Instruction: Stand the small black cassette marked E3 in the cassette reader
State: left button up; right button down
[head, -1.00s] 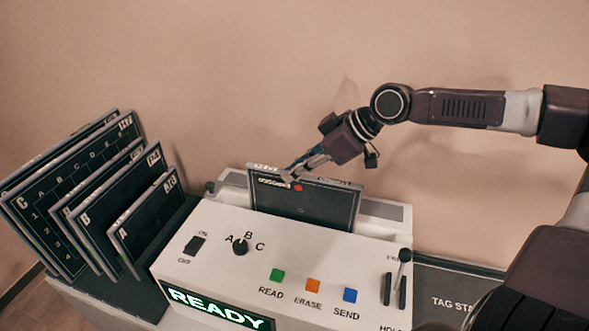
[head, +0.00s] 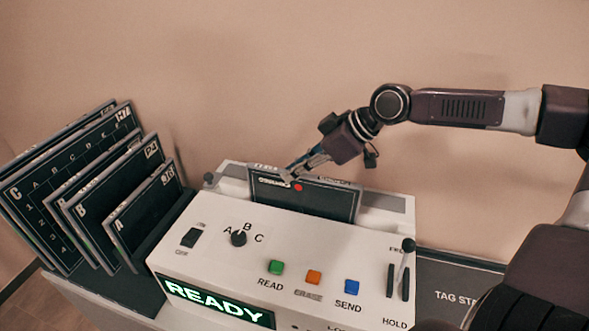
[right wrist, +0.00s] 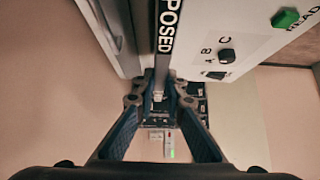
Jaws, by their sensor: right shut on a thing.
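A black cassette (head: 305,203) stands upright at the slot along the back of the white cassette reader (head: 220,262), its lower part hidden behind the reader's top. It has a red dot and small lettering on its face; I cannot read an E3 mark. My right gripper (head: 291,175) is shut on the cassette's top edge, left of its middle. In the right wrist view my right gripper (right wrist: 160,88) closes on the cassette's edge (right wrist: 165,30), which reads "POSED". My left gripper is not in view.
A dark rack (head: 142,268) at left holds several upright black cassettes of different sizes. The reader has a knob (head: 239,238), green, orange and blue buttons, levers at right and a lit READY display (head: 215,302). A grey tag station (head: 450,280) lies right of it.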

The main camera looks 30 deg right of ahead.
jog(key=shift+r, duration=0.15)
jog(key=c, duration=1.9)
grip_release()
jog(key=shift+s, duration=0.1)
jog(key=shift+v, duration=5.95)
